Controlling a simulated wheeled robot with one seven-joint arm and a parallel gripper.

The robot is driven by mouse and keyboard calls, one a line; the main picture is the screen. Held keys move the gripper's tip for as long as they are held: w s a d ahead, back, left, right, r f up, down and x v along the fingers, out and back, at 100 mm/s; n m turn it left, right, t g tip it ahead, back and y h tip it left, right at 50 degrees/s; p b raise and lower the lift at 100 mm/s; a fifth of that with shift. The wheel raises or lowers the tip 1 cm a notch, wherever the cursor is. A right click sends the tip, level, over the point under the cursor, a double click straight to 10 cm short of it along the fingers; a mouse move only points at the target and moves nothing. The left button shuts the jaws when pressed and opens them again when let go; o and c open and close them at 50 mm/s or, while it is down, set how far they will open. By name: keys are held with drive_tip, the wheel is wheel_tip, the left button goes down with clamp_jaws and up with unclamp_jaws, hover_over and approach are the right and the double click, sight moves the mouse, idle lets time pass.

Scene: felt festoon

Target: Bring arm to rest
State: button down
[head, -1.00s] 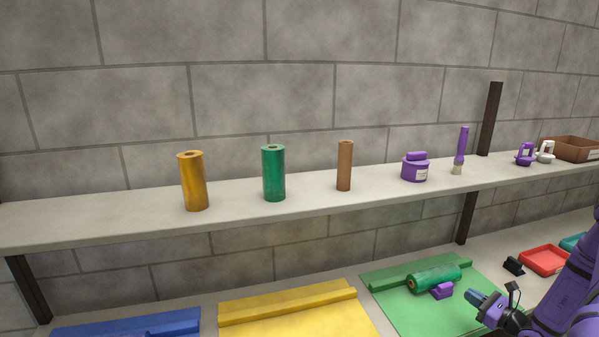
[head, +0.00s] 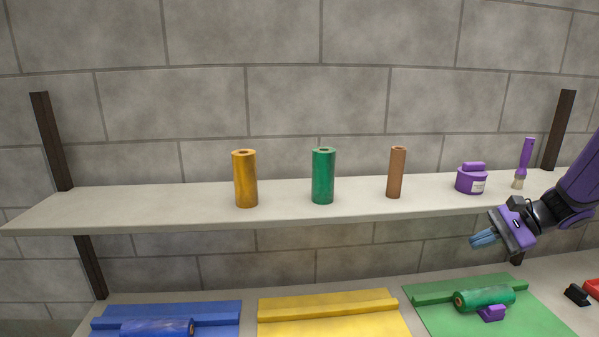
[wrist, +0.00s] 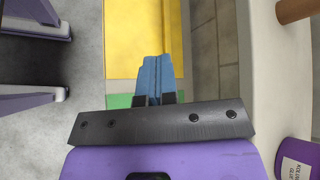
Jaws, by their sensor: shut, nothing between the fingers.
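My gripper (head: 484,239) is in the head view at the right, raised in front of the shelf's front edge, above the green mat (head: 531,318). Its blue fingers are together with nothing between them. The wrist view shows the same shut fingers (wrist: 154,78) pointing over the yellow mat (wrist: 127,38). My gripper touches no object that I can see.
The shelf (head: 180,216) holds a gold roll (head: 245,180), a green roll (head: 323,177), a brown roll (head: 396,174), a purple pot (head: 471,181) and a brush (head: 524,160). Below lie a blue mat (head: 215,315), a green roll (head: 486,298) and a purple block (head: 491,313).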

drive_tip(key=s+a+r+n+h, duration=0.3)
drive_tip(key=s+r+n, duration=0.1)
drive_tip(key=s, duration=0.3)
drive_tip(key=s+a+r+n+t+h, duration=0.1)
drive_tip(key=s+a+r+n+h, duration=0.2)
drive_tip(key=s+r, duration=0.4)
drive_tip(key=s+a+r+n+t+h, duration=0.1)
drive_tip(key=s+a+r+n+h, duration=0.3)
drive_tip(key=s, duration=0.5)
drive_tip(key=shift+s+r+n+h, duration=0.15)
drive_tip(key=shift+r+n+h, duration=0.35)
drive_tip(key=shift+r+n, duration=0.35)
drive_tip(key=shift+f, duration=0.1)
